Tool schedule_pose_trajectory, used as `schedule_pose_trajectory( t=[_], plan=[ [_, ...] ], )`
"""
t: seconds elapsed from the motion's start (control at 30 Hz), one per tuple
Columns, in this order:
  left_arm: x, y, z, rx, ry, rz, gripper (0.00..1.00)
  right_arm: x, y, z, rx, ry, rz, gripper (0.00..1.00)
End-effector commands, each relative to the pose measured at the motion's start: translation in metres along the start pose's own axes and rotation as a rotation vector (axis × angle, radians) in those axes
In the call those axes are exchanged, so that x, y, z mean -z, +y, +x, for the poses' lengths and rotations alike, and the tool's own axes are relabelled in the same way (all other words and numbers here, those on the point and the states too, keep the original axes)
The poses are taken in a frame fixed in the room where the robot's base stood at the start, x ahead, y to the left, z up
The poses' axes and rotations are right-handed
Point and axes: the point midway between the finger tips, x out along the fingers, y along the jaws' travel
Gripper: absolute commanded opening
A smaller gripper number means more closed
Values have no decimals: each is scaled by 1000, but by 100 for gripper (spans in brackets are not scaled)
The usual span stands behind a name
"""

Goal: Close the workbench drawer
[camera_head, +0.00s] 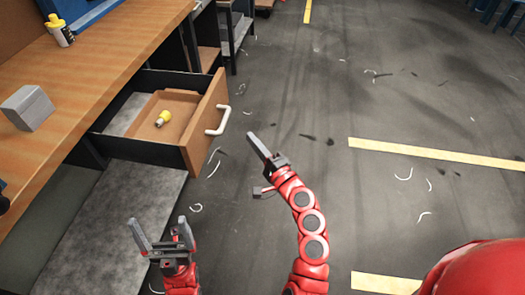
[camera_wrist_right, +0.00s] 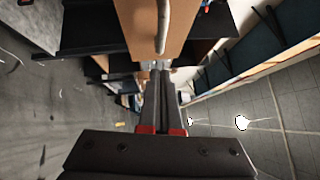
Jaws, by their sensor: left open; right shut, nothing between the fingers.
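The workbench drawer (camera_head: 200,125) is pulled out from under the wooden bench top. Its front is wooden with a white handle (camera_head: 222,118), and a small yellow-and-white item (camera_head: 163,118) lies inside. In the right wrist view the drawer front (camera_wrist_right: 138,28) and the handle (camera_wrist_right: 163,25) are just beyond my fingers. My right gripper (camera_head: 250,135) is shut and empty, to the right of the handle with a gap of floor between them in the head view. It also shows in the right wrist view (camera_wrist_right: 160,75). My left gripper (camera_head: 159,228) is open and empty, below the drawer in the picture.
The bench top (camera_head: 110,50) holds a grey block (camera_head: 28,107) and a yellow-capped bottle (camera_head: 58,30). A grey lower shelf (camera_head: 110,225) lies under the drawer. The dark floor (camera_head: 300,100) to the right is open, with pale scraps and yellow lines (camera_head: 430,153).

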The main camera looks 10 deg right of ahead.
Motion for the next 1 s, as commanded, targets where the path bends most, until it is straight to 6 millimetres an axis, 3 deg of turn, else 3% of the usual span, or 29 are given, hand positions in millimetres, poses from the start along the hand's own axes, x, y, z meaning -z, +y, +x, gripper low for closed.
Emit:
schedule_pose_trajectory(
  t=[0.13,0.33,1.0],
  plan=[
    [0,0,3,0,0,0,100,-1,-1,32,-1,-3,-3,0],
    [1,0,9,0,0,0,100,-21,-1,50,-1,-1,-2,0],
    [1,0,8,0,0,0,100,-31,1,61,1,3,-1,0]
  ],
)
